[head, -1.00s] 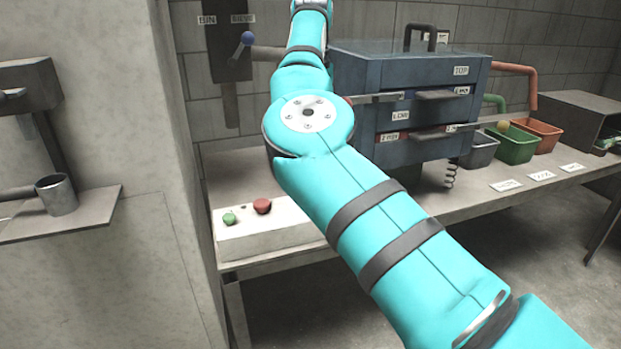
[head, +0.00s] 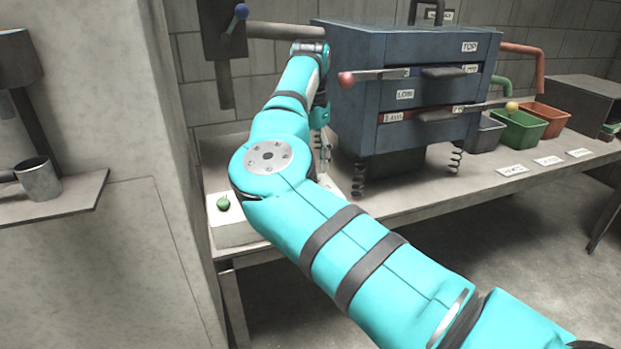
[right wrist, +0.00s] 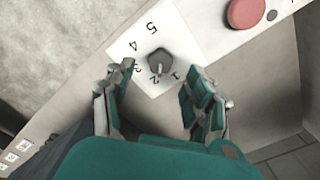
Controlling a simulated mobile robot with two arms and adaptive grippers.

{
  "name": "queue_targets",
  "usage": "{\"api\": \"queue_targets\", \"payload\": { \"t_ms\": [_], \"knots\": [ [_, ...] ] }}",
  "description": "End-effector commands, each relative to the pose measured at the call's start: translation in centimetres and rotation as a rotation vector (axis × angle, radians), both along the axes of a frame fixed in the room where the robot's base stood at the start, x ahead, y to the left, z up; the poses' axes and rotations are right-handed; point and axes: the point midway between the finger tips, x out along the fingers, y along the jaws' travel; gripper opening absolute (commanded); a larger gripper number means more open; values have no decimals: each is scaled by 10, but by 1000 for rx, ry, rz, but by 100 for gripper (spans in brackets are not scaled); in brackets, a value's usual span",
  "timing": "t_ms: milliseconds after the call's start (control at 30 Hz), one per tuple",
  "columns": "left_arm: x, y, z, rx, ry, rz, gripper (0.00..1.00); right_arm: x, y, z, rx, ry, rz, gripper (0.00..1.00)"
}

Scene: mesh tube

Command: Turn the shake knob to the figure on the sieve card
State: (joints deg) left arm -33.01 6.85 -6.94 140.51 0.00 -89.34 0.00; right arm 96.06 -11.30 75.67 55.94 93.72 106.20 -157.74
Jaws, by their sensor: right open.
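The dark shake knob (right wrist: 160,61) sits on a white dial plate (right wrist: 178,40) marked 1 to 5 in the right wrist view. A small reddish mark on the knob points near the 2. My right gripper (right wrist: 157,98) is open, its fingers on either side below the knob, with nothing between them. In the head view it shows only partly, behind my arm (head: 323,150). The knob is hidden there. A small card (head: 439,14) behind the blue sieve machine (head: 345,85) is partly covered by the handle and unreadable. My left gripper is out of view.
A red button (right wrist: 246,12) lies right of the dial. A green button (head: 223,203) sits on the white control box (head: 235,232). Red-knobbed (head: 346,79) and yellow-knobbed (head: 511,106) levers stick out from the machine. Green (head: 520,133) and orange (head: 546,117) bins stand to its right.

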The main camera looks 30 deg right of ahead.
Motion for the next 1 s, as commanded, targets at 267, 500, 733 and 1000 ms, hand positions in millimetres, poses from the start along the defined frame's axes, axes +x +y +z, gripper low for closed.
{"api": "queue_targets", "payload": {
  "t_ms": [267,500,733,1000],
  "knots": [
    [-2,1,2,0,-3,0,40,0,0,-38,0,0,1,55],
    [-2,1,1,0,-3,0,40,0,0,-43,0,-1,0,55],
    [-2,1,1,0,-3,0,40,0,0,-42,0,-1,1,43],
    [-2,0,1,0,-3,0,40,0,0,-42,0,-1,1,8]
  ]
}}
